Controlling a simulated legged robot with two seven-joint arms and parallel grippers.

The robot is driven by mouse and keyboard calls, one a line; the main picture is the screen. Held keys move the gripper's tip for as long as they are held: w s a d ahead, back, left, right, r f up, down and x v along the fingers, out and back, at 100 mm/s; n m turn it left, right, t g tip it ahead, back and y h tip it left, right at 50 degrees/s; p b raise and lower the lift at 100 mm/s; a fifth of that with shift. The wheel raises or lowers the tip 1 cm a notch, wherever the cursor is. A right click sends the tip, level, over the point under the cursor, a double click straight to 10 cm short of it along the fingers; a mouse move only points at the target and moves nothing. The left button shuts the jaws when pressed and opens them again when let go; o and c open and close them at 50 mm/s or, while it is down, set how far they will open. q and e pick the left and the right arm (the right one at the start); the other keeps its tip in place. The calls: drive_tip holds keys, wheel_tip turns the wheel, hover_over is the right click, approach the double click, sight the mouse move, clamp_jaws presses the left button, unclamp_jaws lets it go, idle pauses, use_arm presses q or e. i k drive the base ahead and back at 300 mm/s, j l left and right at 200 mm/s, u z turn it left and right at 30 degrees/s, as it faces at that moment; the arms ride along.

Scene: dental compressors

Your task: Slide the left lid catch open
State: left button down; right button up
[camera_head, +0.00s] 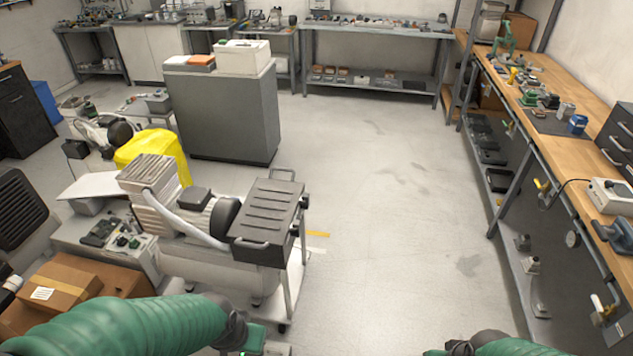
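A compressor (205,215) stands on a wheeled cart left of centre. A dark ribbed lid box (268,212) sits at its right end, with a handle (252,243) on the near side and another on the far side. Small dark fittings (305,202) show on the box's right side; I cannot tell which is the left lid catch or how it is set. My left gripper (256,342) is at the bottom edge, nearer than the cart and apart from the box. My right gripper (437,352) is barely in view at the bottom edge. The fingers of both are cut off or unclear.
Cardboard boxes (65,285) stand at lower left. A yellow cover (153,153) and a grey cabinet (222,112) are behind the compressor. A long wooden workbench (560,125) with tools runs along the right. The floor (395,190) between is clear.

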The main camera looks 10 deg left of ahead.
sight(295, 224)
drive_tip(key=i+l, duration=0.25)
drive_tip(key=i, duration=0.2)
drive_tip(key=i+l, duration=0.2)
drive_tip(key=i, duration=0.25)
drive_tip(key=i+l+u, duration=0.1)
drive_tip(key=i+l, duration=0.15)
drive_tip(key=i, duration=0.2)
